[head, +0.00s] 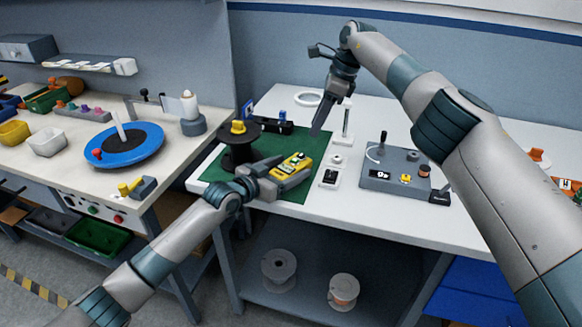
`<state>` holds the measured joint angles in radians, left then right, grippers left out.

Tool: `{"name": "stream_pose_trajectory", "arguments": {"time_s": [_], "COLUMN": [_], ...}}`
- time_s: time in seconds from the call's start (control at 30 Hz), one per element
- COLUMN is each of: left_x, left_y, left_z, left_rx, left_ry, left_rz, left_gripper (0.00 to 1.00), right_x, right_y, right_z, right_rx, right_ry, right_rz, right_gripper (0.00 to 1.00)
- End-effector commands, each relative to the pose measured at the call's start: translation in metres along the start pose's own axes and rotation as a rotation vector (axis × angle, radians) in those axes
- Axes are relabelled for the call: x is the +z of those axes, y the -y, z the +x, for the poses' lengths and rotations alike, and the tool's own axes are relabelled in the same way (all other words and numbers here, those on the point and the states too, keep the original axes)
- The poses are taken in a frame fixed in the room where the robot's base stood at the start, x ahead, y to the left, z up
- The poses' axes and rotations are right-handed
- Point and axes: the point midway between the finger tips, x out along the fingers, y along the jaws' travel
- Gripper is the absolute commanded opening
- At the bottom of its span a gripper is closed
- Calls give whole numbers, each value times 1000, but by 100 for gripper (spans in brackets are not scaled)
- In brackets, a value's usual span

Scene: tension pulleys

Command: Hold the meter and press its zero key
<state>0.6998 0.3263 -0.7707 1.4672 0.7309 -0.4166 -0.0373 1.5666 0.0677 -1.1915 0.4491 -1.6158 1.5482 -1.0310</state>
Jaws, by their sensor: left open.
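The yellow meter (295,162) lies over the green mat, with small keys and a display on its upper face; which key is zero is too small to tell. My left gripper (268,178) is at the meter's near left end, its jaws open. One finger is by the meter's left side and another grey part runs along its near side. I cannot tell whether they touch it. My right gripper (319,128) hangs above and beyond the meter, to its right, apart from it, with a dark finger pointing down. Whether its fingers are together is unclear.
A black spool (240,152) with a yellow top stands left of the meter on the green mat (295,192). The bench front edge is close below.

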Motion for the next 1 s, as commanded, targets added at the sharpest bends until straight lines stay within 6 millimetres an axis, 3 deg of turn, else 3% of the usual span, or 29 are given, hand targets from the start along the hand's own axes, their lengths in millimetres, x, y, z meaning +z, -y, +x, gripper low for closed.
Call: {"name": "stream_pose_trajectory", "arguments": {"time_s": [0.2, 0.5, 0.57, 0.73, 0.77, 0.9, 1.0], "left_x": [0, 0, 0, 0, 0, 0, 0], "left_y": [0, 0, 0, 0, 0, 0, 0], "left_z": [12, 13, 13, 12, 12, 12, 12], "left_rx": [-1, 0, 0, -1, -1, -1, -1], "left_ry": [0, 0, 0, 0, 0, 0, 0], "left_rz": [-1, -1, -1, -1, -1, -1, 0], "left_gripper": [70, 70, 58, 18, 16, 16, 16], "right_x": [0, 0, 0, 0, 0, 0, 0], "right_y": [0, 0, 0, 0, 0, 0, 0], "right_z": [0, 0, 0, 0, 0, 0, 0], "right_rx": [0, 0, 0, 0, 0, 0, 0], "right_ry": [0, 0, 0, 0, 0, 0, 0], "right_rz": [0, 0, 0, 0, 0, 0, 0], "right_gripper": [31, 31, 31, 31, 29, 0, 0]}}
